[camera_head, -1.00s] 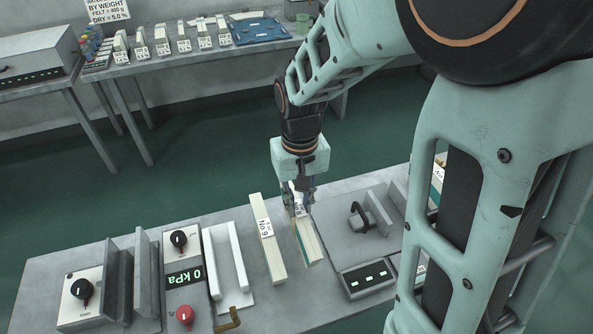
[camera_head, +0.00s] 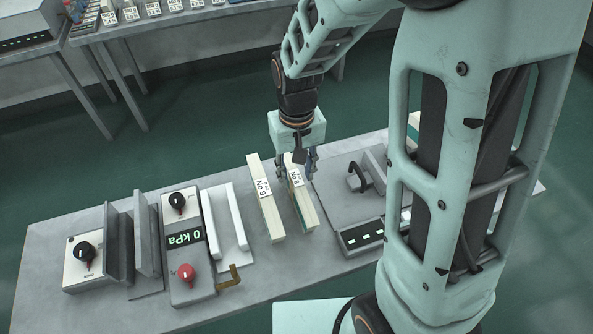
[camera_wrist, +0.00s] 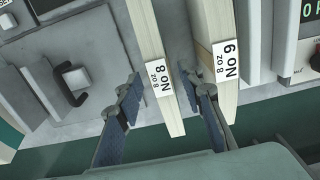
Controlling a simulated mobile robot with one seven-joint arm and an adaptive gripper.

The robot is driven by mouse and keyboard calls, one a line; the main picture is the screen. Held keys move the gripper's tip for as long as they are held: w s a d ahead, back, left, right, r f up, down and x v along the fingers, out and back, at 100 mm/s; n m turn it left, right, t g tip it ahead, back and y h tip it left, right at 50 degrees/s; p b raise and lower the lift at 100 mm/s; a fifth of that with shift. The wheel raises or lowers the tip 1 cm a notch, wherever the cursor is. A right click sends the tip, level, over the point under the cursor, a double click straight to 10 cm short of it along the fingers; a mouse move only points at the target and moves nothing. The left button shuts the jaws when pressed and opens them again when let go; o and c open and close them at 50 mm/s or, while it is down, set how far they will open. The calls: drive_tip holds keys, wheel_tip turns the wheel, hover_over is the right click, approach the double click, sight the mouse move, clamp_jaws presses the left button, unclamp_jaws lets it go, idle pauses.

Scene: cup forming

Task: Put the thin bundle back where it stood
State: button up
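The No 8 bundle (camera_head: 304,208), a narrow pale slab with a white label, stands on the grey bench; it also shows in the wrist view (camera_wrist: 146,35). A second bundle labelled No 9 (camera_head: 268,213) stands to its left and shows at right in the wrist view (camera_wrist: 212,25); No 8 looks the thinner of the two. My gripper (camera_head: 296,172) is at the far end of No 8. In the wrist view my gripper (camera_wrist: 163,88) is open, one finger on each side of No 8, with visible gaps. One finger sits in the space between the two bundles.
Left of No 9 are a white channel-shaped holder (camera_head: 227,230) and a control box (camera_head: 187,245) reading 0 kPa. Right of No 8 are a grey plate with a black handle (camera_head: 357,178) and a small indicator panel (camera_head: 361,237). A back table (camera_head: 190,18) holds several labelled blocks.

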wheel_tip(320, 180, up, 12)
drive_tip(key=shift+r+p, duration=0.15)
drive_tip(key=shift+p, duration=0.25)
idle(0.3)
